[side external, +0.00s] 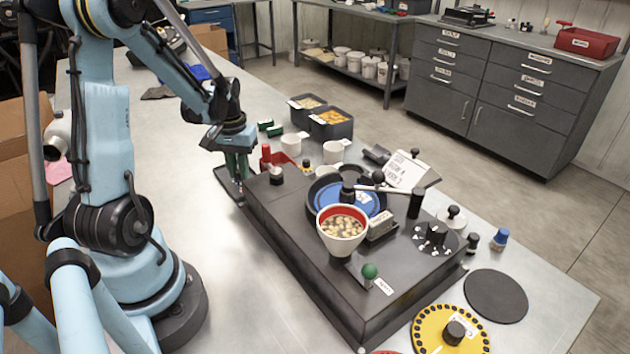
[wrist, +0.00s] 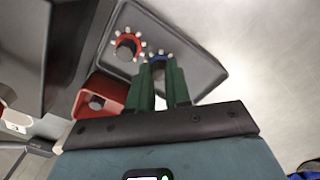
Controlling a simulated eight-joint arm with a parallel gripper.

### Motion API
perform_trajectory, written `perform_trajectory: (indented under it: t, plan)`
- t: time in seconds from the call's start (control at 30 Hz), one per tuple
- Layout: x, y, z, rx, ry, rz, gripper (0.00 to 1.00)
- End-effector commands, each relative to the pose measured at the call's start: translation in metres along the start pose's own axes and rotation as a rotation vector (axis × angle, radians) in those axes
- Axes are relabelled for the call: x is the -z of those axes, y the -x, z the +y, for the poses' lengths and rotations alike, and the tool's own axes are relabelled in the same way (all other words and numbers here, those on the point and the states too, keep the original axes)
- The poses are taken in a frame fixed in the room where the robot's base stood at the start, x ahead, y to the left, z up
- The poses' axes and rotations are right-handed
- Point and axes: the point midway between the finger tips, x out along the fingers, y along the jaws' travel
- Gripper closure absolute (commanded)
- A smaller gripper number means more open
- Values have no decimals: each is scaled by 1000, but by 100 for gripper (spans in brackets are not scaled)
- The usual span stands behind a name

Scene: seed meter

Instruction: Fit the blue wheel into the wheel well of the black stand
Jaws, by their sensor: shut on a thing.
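My gripper (side external: 238,178) is low over a dark shallow tray (side external: 228,184) at the left end of the black stand (side external: 310,265). In the wrist view its green fingers (wrist: 158,68) are shut on the small blue wheel (wrist: 158,57), which has white bits around its rim. The fingers hide part of this wheel. It is over the tray (wrist: 205,72); I cannot tell whether it still touches the tray floor. A red wheel (wrist: 127,46) with white bits and a dark knob lies beside it. I cannot make out the wheel well for certain.
A red bin (wrist: 108,96) stands by the tray. A yellow disc (side external: 425,334) lies at front right.

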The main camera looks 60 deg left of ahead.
Motion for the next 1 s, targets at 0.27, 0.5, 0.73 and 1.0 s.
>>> perform_trajectory:
  t: [0.27, 0.5, 0.73, 1.0]
  plan:
    - [0, 10, 0, 0, 0, 0, 100]
    - [0, 19, 0, 0, 0, 0, 100]
    - [0, 27, 0, 0, 0, 0, 100]
    - [0, 28, 0, 0, 0, 0, 100]
